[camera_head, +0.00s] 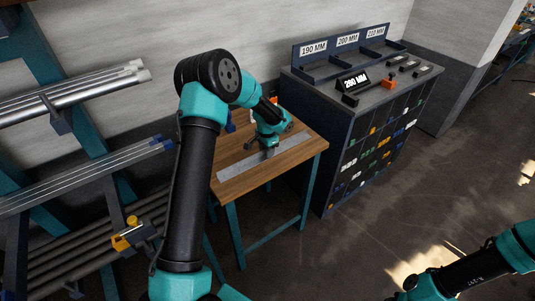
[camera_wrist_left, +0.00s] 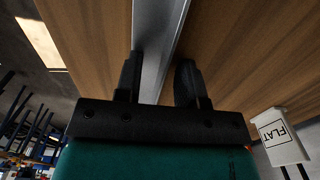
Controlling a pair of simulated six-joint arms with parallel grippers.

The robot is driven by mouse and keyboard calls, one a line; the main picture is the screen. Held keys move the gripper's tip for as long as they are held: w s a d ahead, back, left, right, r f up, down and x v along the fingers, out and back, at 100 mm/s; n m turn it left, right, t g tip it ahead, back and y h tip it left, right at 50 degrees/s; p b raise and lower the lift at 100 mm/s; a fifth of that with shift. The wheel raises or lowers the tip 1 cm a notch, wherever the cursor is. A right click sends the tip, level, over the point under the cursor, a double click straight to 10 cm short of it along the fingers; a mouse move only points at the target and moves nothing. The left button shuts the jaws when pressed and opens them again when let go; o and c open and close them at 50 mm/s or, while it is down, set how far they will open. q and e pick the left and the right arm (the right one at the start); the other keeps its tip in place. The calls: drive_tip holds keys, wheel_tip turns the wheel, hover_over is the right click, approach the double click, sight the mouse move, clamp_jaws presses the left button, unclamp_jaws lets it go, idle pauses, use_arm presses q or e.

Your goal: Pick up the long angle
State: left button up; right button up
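In the left wrist view the angle (camera_wrist_left: 157,45) runs away between the fingers of my left gripper (camera_wrist_left: 158,85). The fingers stand apart, one on each side of it. Wood shows between the right finger and the angle; the left finger is very close to it, and I cannot tell if they touch. In the head view my left gripper (camera_head: 268,151) points down at the middle of the angle. My right gripper is out of the picture.
A cabinet (camera_head: 345,95) with marked slots and a 290 MM display (camera_head: 353,82) stands behind the table at right. A rack (camera_head: 75,150) of metal bars is at left. A FLAT label (camera_wrist_left: 278,135) shows beside the table. The floor at right is open.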

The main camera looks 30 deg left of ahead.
use_arm(q)
clamp_jaws()
idle(0.4)
idle(0.4)
drive_tip(key=shift+r, duration=0.9)
wheel_tip(320, 180, up, 2)
drive_tip(key=shift+r, duration=0.1)
drive_tip(key=s+d+r, duration=0.1)
drive_tip(key=s+d, duration=0.7)
drive_tip(key=s, duration=0.5)
drive_tip(key=shift+s+d, duration=0.15)
drive_tip(key=shift+s, duration=0.2)
